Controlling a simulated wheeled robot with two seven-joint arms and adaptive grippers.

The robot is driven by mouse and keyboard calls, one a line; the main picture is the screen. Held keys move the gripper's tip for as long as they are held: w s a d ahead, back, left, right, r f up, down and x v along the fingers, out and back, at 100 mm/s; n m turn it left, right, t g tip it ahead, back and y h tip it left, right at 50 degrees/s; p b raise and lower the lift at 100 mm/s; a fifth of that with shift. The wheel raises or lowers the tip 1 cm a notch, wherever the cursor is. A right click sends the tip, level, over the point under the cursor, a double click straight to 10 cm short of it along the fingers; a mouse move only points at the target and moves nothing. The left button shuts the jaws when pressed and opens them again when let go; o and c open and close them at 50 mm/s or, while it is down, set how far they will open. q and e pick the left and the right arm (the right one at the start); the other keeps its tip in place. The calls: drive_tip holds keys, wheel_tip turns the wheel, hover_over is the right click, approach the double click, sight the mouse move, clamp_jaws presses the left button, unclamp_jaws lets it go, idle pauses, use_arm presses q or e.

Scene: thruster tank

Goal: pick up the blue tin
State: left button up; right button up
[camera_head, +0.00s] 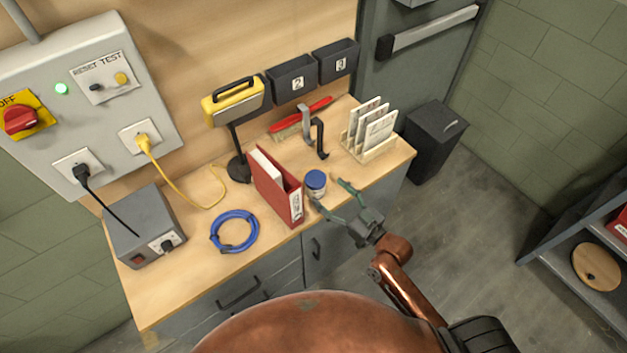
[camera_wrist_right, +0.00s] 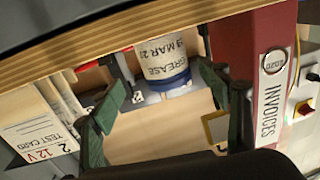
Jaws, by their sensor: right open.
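The blue tin (camera_head: 315,183) stands upright on the workbench (camera_head: 200,265), near its front edge and just right of a red binder. In the right wrist view the tin (camera_wrist_right: 163,60) shows a white label reading "GREASE" and a date, with a blue part below. My right gripper (camera_head: 329,192) is open at the front of the bench, with its fingertips close to the tin. In the wrist view its green fingers (camera_wrist_right: 163,98) are spread, one to each side of the tin; I cannot tell whether either touches it. My left gripper is not in view.
The red binder (camera_head: 275,187), marked "INVOICES", stands close to the left of the tin. A card rack (camera_head: 372,148) is at the right. A black clamp-like piece (camera_head: 320,140) stands behind. A blue cable coil (camera_head: 234,232) and grey box (camera_head: 145,228) lie left.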

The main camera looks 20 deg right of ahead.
sight(315, 182)
drive_tip(key=shift+w+a, duration=0.25)
drive_tip(key=shift+w, duration=0.25)
drive_tip(key=x, duration=0.5)
drive_tip(key=shift+a+f, duration=0.1)
drive_tip(key=shift+a, duration=0.3)
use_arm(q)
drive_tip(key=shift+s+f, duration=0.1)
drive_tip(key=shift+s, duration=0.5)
use_arm(e)
drive_tip(key=shift+c, duration=0.6)
drive_tip(key=c, duration=1.3)
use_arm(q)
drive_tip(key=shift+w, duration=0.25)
use_arm(e)
drive_tip(key=shift+c, duration=0.3)
drive_tip(key=shift+r, duration=0.2)
